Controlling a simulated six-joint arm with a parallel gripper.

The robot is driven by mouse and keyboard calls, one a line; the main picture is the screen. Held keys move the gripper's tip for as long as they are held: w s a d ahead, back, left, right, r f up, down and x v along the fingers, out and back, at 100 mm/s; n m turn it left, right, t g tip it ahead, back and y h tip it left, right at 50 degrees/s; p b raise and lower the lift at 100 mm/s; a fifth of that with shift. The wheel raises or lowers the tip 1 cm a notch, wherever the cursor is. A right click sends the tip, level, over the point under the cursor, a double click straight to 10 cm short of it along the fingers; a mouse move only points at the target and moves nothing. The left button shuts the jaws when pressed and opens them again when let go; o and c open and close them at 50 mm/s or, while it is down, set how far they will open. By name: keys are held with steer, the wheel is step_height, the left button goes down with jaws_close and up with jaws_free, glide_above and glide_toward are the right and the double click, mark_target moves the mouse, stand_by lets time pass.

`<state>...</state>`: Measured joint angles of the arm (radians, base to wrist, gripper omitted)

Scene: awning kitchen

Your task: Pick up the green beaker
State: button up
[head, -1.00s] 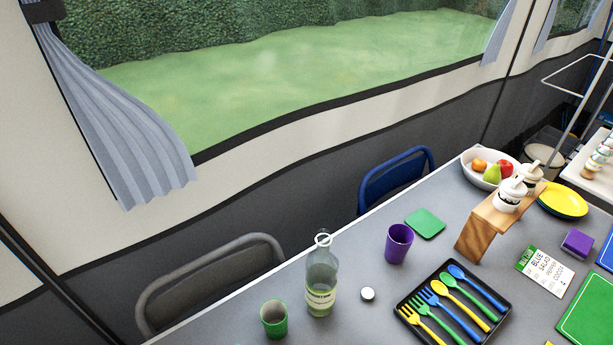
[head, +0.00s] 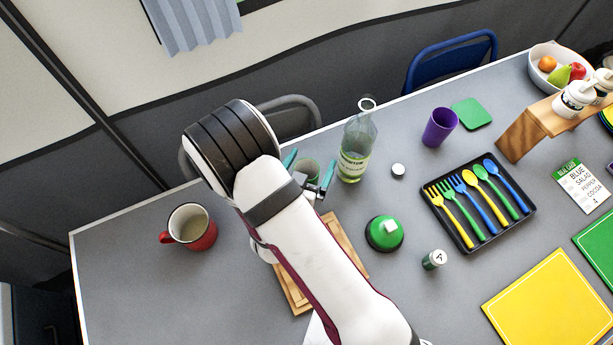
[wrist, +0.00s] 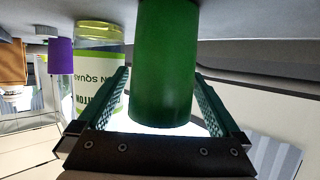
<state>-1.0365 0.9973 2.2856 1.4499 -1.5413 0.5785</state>
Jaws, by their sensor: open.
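The green beaker (head: 307,168) stands on the grey table, left of the bottle, partly hidden by my arm in the head view. In the wrist view the beaker (wrist: 165,60) fills the middle, seen close and upside down. My gripper (head: 309,165) is open at the beaker. In the wrist view its two teal pads (wrist: 161,76) lie on either side of the beaker, with a gap showing on each side. The beaker's far end is cut off by the top of the wrist view.
A glass bottle (head: 352,160) stands close to the right of the beaker. A red mug (head: 190,228) is at left, a wooden board (head: 290,290) under my arm, a green-domed object (head: 384,233) and cutlery tray (head: 462,240) at right. A purple cup (head: 439,127) stands farther back.

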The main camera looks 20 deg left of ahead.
steer(key=c, duration=1.3)
